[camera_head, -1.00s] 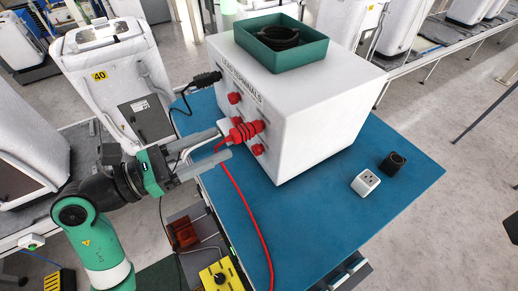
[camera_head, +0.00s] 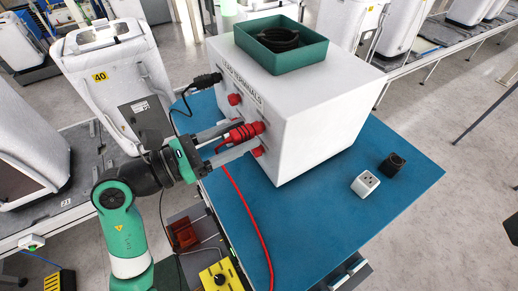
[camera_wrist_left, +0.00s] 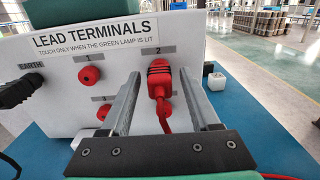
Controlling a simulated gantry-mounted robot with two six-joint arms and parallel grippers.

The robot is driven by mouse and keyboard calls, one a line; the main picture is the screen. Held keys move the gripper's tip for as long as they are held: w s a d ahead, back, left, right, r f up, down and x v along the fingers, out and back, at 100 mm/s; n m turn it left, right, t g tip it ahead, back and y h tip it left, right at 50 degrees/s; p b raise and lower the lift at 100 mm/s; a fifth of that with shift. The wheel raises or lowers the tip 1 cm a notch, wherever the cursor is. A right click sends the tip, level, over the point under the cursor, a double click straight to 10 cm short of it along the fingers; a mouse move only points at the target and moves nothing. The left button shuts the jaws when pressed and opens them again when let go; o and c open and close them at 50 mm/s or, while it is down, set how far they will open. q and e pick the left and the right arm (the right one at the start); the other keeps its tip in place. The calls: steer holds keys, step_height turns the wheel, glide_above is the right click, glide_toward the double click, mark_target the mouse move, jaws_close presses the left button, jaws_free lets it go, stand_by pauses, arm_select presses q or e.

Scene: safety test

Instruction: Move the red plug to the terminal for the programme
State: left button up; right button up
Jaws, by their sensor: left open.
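The red plug (camera_head: 243,132) with dark bands sits on the front of the white box, at the terminal marked 2. It also shows in the left wrist view (camera_wrist_left: 160,80), its red cable hanging down. My left gripper (camera_head: 248,133) is open, with one finger on each side of the plug; contact cannot be told. In the left wrist view, a red terminal marked 1 (camera_wrist_left: 90,75) is left of the plug, and another red terminal (camera_wrist_left: 103,113) is below it, partly hidden by a finger. A black plug (camera_wrist_left: 18,91) is at EARTH. My right gripper is not in view.
The white box (camera_head: 310,120) stands on a blue mat (camera_head: 320,210) and carries a green tray (camera_head: 300,61).

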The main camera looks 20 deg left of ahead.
mark_target(231, 139)
arm_select(q)
steer(key=shift+p, duration=0.35)
stand_by(0.6)
stand_by(0.4)
jaws_close()
stand_by(0.8)
stand_by(0.5)
steer(key=shift+p+v, duration=1.1)
steer(key=shift+v, duration=1.95)
steer(key=shift+r, duration=0.1)
